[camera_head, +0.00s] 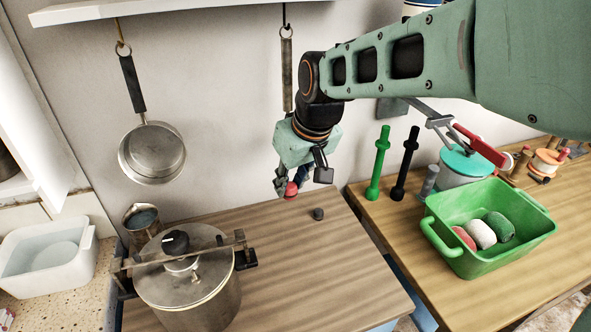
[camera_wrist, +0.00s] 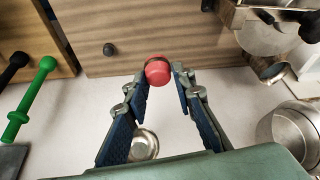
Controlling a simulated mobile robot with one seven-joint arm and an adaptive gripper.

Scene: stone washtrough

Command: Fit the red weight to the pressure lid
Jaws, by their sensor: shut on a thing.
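The red weight (camera_head: 291,190) is a small red cylinder pinched between the fingertips of my gripper (camera_head: 297,182), held in the air above the back of the wooden worktop. In the wrist view the red weight (camera_wrist: 158,71) sits between the two blue-padded fingers, clear of the surface. The pressure lid (camera_head: 207,285) is a round metal lid on a steel pot (camera_head: 200,315) at the front left. A metal bar and a black knob (camera_head: 175,243) are on top of it. My gripper is above and to the right of the lid, apart from it.
A small dark weight (camera_head: 318,214) stands on the worktop. A metal jug (camera_head: 142,222) is behind the pot. A green tub (camera_head: 490,260) with several rounded pieces and green and black posts stand right. A pan (camera_head: 152,155) hangs on the wall. The worktop's middle is clear.

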